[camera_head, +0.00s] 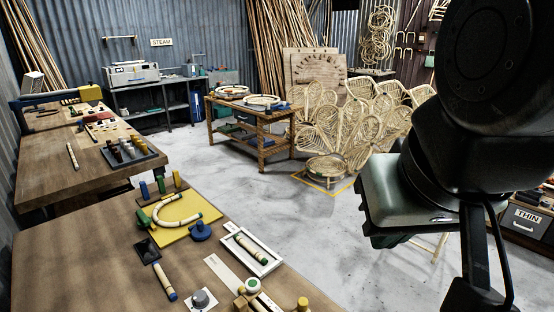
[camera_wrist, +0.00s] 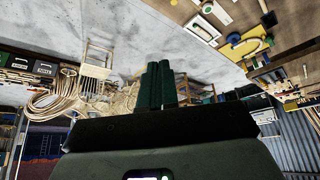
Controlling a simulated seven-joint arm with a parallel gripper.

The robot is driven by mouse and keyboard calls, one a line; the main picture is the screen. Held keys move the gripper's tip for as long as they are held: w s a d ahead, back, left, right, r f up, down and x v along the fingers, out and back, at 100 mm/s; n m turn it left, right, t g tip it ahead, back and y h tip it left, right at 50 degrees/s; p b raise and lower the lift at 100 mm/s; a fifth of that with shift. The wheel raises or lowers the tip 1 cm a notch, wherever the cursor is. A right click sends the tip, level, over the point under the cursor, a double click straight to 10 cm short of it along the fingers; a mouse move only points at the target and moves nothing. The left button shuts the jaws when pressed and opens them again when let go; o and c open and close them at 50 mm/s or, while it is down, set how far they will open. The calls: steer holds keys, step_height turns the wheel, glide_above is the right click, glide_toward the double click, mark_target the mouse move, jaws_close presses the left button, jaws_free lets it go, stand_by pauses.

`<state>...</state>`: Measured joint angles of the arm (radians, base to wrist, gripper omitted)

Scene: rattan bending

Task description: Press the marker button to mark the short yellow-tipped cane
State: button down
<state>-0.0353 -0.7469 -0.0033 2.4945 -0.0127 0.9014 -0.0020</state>
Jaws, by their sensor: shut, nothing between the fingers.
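My gripper (camera_wrist: 160,68) is shut and empty in the wrist view, its two dark green fingers together. In the head view its grey-green housing hangs at the right, over the floor and well apart from the near bench; the fingertips are not clear there. A grey domed button (camera_head: 200,298) sits on a white plate at the bench's front edge, possibly the marker button. A short cane (camera_head: 165,282) with a dark blue end lies left of it. A pale cane (camera_head: 250,247) with a green end lies in a white tray (camera_head: 275,262).
A yellow board (camera_head: 172,232) with a bent cane (camera_head: 178,213) and a blue knob (camera_head: 200,231) is on the near bench (camera_head: 75,265). Upright pegs stand behind it. A wooden piece with a green-and-white top (camera_head: 252,286) is at the front. Open floor separates my gripper from the bench.

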steer(key=n+g, duration=0.6)
steer(key=n, duration=0.3)
glide_above(253, 283)
step_height(253, 283, down, 21)
steer(key=shift+w, duration=0.1)
step_height(253, 283, down, 14)
